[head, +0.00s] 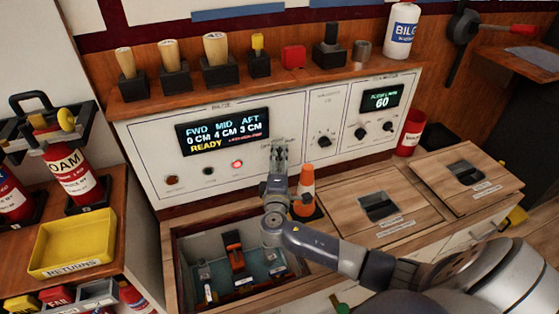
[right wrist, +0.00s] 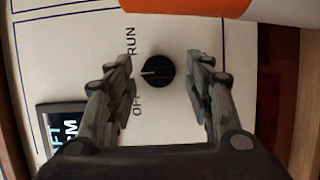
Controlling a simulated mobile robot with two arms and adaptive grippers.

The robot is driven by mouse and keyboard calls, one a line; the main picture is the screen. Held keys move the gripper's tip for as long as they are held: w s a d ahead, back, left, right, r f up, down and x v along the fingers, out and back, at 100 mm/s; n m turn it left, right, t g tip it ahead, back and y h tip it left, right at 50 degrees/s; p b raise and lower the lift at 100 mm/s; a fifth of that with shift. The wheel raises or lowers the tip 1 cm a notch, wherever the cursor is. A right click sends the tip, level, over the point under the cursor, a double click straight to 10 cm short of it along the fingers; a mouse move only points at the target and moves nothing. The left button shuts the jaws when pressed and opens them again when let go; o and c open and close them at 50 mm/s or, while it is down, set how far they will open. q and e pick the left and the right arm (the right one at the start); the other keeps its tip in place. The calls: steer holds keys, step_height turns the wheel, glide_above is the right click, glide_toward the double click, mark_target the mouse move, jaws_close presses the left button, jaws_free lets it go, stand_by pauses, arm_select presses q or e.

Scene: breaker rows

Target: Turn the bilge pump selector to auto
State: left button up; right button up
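A round black selector knob (right wrist: 157,72) sits on the white panel (head: 208,113) in the right wrist view. The words OFF and RUN are printed beside it; any label between them is hidden. Its pale pointer line points to picture left, between those words. My right gripper (right wrist: 163,75) is open, with one finger on each side of the knob and visible gaps to it. In the head view the right gripper (head: 279,150) is at the panel, just right of the blue level display (head: 224,131), and hides this knob. My left gripper is not in view.
An orange cone (head: 306,188) stands close to the right of my gripper. Other panel knobs (head: 323,141) lie further right. Wooden-handled levers (head: 215,57) stand on the shelf above. An open bin (head: 190,242) is set in the counter below; a yellow tray (head: 73,243) is at left.

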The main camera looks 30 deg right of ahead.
steer(key=v, duration=1.2)
stand_by(0.5)
